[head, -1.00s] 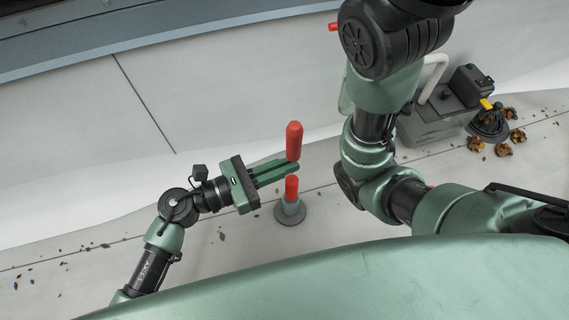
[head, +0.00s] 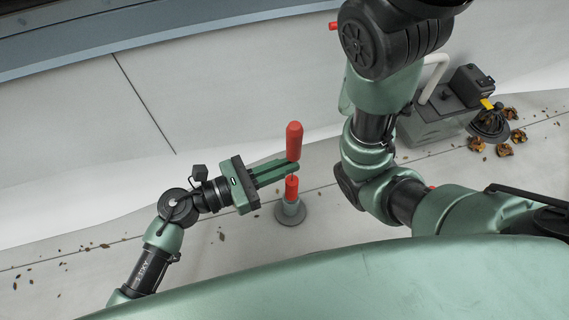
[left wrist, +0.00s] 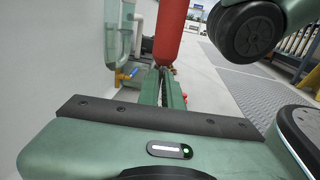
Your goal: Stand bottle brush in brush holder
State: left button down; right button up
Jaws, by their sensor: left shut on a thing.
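The bottle brush has a red, round-ended upper part (head: 294,141) that stands upright at the fingertips of my left gripper (head: 290,167). The gripper is shut on it, and the fingers come in from the left. Below the fingers a shorter red part (head: 291,187) shows at the top of the grey brush holder (head: 290,210), which has a round, wide base on the floor. I cannot tell whether this lower red part belongs to the brush or the holder. In the left wrist view the red part (left wrist: 171,32) rises above the fingers. My right gripper is out of view.
At the right stands a grey box-like unit (head: 430,128) with a pale pipe, beside a dark cone-shaped thing (head: 488,124) with a yellow part. Brown clumps (head: 505,150) and scattered leaves lie on the pale floor. My right arm fills the space right of the holder.

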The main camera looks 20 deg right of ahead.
pick_arm(q)
notch_tip(320, 180, down, 9)
jog(key=b, duration=0.8)
dwell(1.7)
jog(key=shift+f, duration=0.1)
jog(key=c, duration=1.5)
grip_release()
jog(key=a+p, duration=0.1)
jog(key=a, duration=0.1)
jog(key=s+a+p, duration=0.1)
jog(key=a, duration=0.2)
jog(key=a+p, duration=0.1)
jog(key=a, duration=0.1)
jog(key=shift+s+a, duration=0.2)
jog(key=shift+a, duration=0.15)
